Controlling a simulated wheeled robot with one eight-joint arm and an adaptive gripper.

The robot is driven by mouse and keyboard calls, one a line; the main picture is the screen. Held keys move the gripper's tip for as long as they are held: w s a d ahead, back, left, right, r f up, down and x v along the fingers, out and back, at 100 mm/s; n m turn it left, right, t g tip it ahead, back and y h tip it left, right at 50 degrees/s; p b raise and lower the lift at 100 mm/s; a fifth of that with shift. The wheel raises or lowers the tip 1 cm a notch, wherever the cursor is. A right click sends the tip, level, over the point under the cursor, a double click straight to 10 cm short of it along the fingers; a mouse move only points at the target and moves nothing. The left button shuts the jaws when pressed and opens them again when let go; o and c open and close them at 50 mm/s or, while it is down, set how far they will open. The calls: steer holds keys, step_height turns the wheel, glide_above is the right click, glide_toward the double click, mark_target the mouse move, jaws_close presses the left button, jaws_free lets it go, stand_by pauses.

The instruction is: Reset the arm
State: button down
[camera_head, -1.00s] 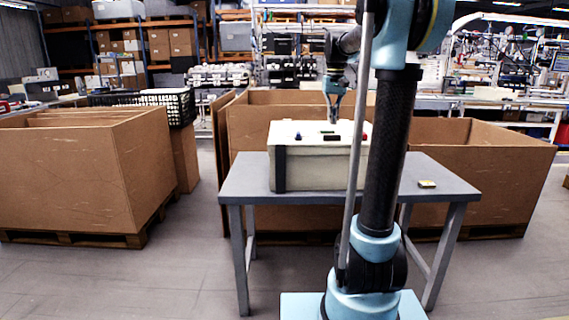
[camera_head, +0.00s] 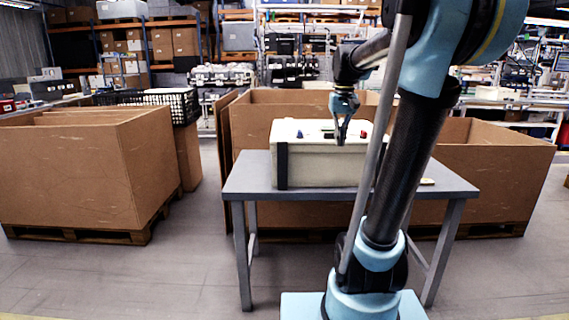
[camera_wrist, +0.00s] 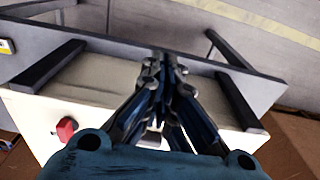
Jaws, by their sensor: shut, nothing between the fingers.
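My gripper (camera_head: 341,136) is shut and empty. In the head view it hangs pointing down in front of the upper part of the cream box. In the wrist view my gripper (camera_wrist: 165,65) shows its fingers together above the box. The cream box (camera_head: 318,170) with black corner strips stands on the grey table (camera_head: 245,180). A blue knob (camera_head: 299,134) and a red knob (camera_head: 364,134) show on its top, and the red knob (camera_wrist: 66,129) also shows in the wrist view. My arm hides part of the box's right side.
A small yellowish item (camera_head: 427,182) lies on the table's right part, mostly beside my arm. Large brown crates stand to the left (camera_head: 75,175), behind (camera_head: 255,125) and to the right (camera_head: 490,175) of the table. The floor in front is clear.

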steer(key=s+f+t, duration=0.1)
steer(key=s+f, duration=2.2)
steer(key=shift+s+t, duration=0.2)
steer(key=shift+t, duration=0.1)
